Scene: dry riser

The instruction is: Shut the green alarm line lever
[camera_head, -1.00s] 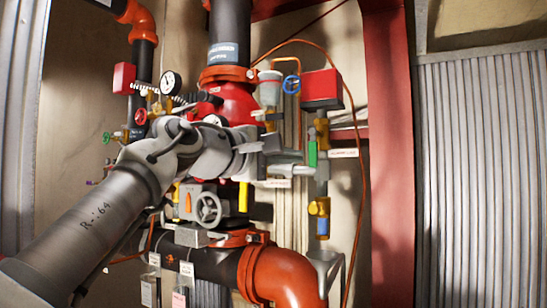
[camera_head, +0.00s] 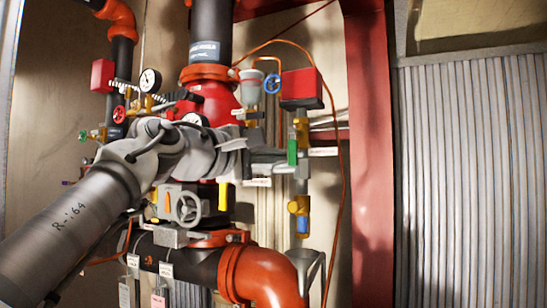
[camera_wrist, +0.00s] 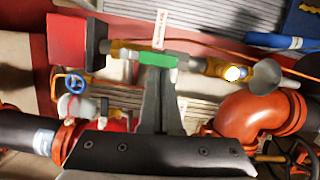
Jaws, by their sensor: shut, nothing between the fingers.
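The green lever (camera_head: 292,152) is on a brass valve in the upright pipe below a red box, right of the main riser. It runs along the pipe. In the wrist view the green lever (camera_wrist: 158,60) lies across the ends of my fingers. My gripper (camera_head: 293,167) reaches in from the left at the lever's height; its fingers are together and empty. In the wrist view the closed fingers of my gripper (camera_wrist: 157,78) end at the lever's near side. I cannot tell whether they touch it. The fingers hide part of the valve behind.
A red box (camera_head: 301,88) sits above the valve, with a blue handwheel (camera_head: 272,84) to its left. A lower brass valve with a blue handle (camera_head: 302,224) is below. An orange cable (camera_head: 340,190) and a red post (camera_head: 370,150) stand to the right.

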